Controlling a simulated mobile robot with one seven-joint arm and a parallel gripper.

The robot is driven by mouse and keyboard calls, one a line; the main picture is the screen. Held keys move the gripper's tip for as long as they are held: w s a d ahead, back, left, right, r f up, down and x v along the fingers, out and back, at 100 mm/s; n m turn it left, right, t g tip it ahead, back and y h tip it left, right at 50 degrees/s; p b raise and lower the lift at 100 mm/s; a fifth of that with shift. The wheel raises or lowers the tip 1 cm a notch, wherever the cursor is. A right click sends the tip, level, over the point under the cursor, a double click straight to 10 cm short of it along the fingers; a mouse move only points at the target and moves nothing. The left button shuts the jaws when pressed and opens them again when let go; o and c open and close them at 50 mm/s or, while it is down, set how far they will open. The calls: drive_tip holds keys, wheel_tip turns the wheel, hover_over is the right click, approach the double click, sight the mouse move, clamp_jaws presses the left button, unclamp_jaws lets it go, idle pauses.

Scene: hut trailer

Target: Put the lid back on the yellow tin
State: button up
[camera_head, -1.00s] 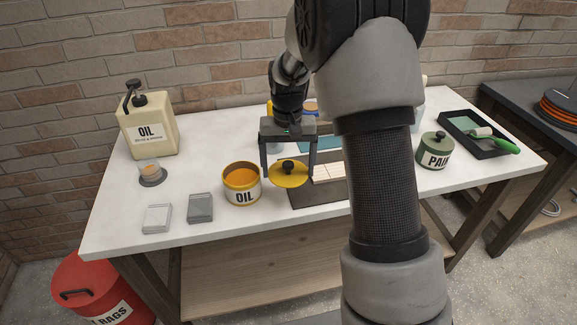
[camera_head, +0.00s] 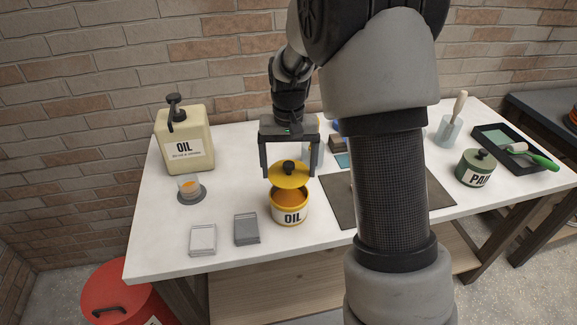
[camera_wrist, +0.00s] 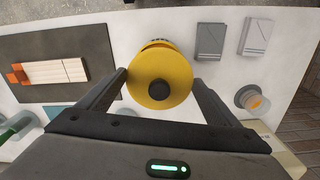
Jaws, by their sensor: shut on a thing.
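The yellow tin (camera_head: 289,214), labelled OIL, stands upright on the white table, with orange contents showing at its open mouth. My gripper (camera_head: 290,176) is shut on the yellow lid (camera_head: 284,180), a disc with a black knob, with one finger on each side. The lid is above the tin, over the far part of its mouth, and the near part is uncovered. In the wrist view the lid (camera_wrist: 176,82) hides most of the tin, leaving a strip of it (camera_wrist: 158,44) past the lid's edge. Whether they touch is unclear.
Two grey boxes (camera_head: 246,229) (camera_head: 202,239) lie left of the tin. A small cup on a dark base (camera_head: 191,194) and a cream oil jug (camera_head: 184,148) stand behind them. A dark mat (camera_head: 336,205) lies close to the right, and a green paint tin (camera_head: 475,168) stands farther right.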

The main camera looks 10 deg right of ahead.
drive_tip(key=shift+f+b, duration=2.2)
drive_tip(key=shift+f, duration=0.95)
drive_tip(key=shift+f, duration=0.15)
drive_tip(key=o, duration=0.9)
drive_tip(key=shift+r+p, duration=2.55)
drive_tip(key=shift+r, duration=0.95)
